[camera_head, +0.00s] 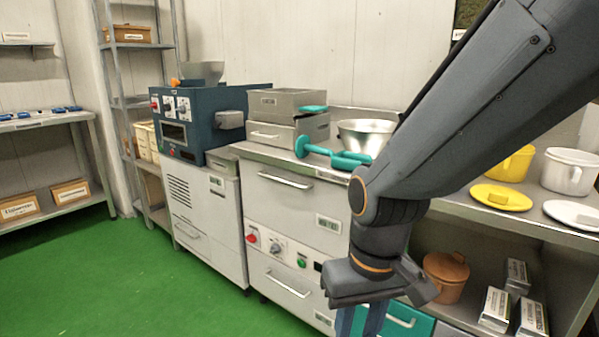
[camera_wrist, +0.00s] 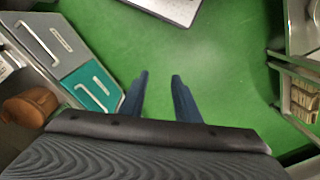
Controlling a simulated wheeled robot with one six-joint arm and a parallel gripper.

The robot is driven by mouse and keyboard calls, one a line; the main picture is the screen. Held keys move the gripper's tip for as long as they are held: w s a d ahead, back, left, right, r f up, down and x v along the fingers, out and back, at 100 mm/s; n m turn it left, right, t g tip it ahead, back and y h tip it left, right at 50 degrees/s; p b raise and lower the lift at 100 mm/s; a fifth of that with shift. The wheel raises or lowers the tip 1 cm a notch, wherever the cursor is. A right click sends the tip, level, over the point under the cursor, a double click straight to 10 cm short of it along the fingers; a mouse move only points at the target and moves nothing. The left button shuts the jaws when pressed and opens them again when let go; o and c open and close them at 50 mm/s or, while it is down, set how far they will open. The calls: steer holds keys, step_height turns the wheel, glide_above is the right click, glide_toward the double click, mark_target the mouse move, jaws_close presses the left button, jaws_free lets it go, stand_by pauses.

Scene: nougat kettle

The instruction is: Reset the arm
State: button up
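My arm reaches down from the upper right in the head view, in front of the counters. My gripper (camera_head: 366,322) hangs low and points down, with its fingers partly cut off by the lower picture edge. In the wrist view my gripper (camera_wrist: 160,80) has its two blue fingers apart, with only green floor visible between them. It is open and holds nothing. It is in front of the cabinets, above the floor.
A steel bowl (camera_head: 366,136) and teal utensils (camera_head: 345,158) lie on the counter behind my arm. A brown pot (camera_head: 447,275) stands on the lower shelf at right. Teal drawers (camera_wrist: 92,88) are close left in the wrist view. The green floor (camera_head: 110,275) at left is clear.

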steer(key=s+d+r+m+p, duration=0.2)
steer(key=d+r+p, duration=0.8)
steer(key=p, duration=0.5)
step_height(320, 180, up, 3)
steer(key=shift+s+d+f+m+h, duration=0.15)
steer(key=shift+s+m+h, duration=0.05)
steer(key=shift+m+h, duration=0.2)
